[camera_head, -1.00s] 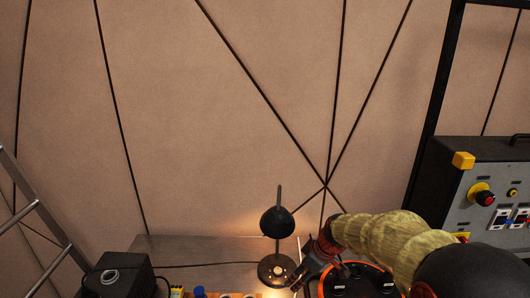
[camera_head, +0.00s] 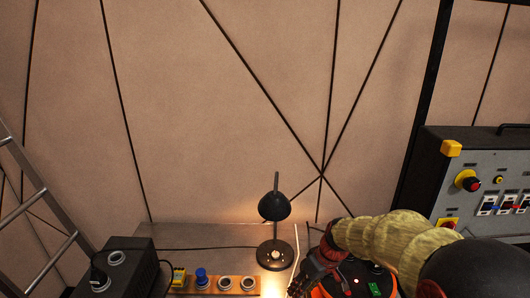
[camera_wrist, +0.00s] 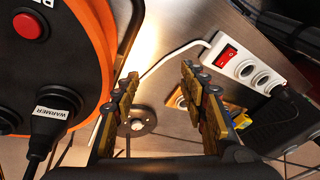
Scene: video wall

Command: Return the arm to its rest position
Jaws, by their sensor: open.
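My arm, in a yellowish ribbed sleeve, reaches in from the lower right in the head view. My gripper (camera_head: 303,287) is at its end, pointing down-left near the bottom edge, just right of the black desk lamp. In the wrist view my gripper (camera_wrist: 160,78) has its two fingers apart, with nothing held between them. The lamp's round base (camera_wrist: 137,122) shows beyond the fingers. An orange cable reel (camera_wrist: 92,40) is close on the left of the fingers, with a black plug labelled WARMER (camera_wrist: 50,125) in it.
The lit desk lamp (camera_head: 275,207) stands left of my gripper. A socket strip (camera_head: 213,283) and a black box (camera_head: 118,268) lie farther left. A white power strip (camera_wrist: 242,65) shows in the wrist view. A control panel (camera_head: 470,185) is at right, a ladder (camera_head: 45,215) at left.

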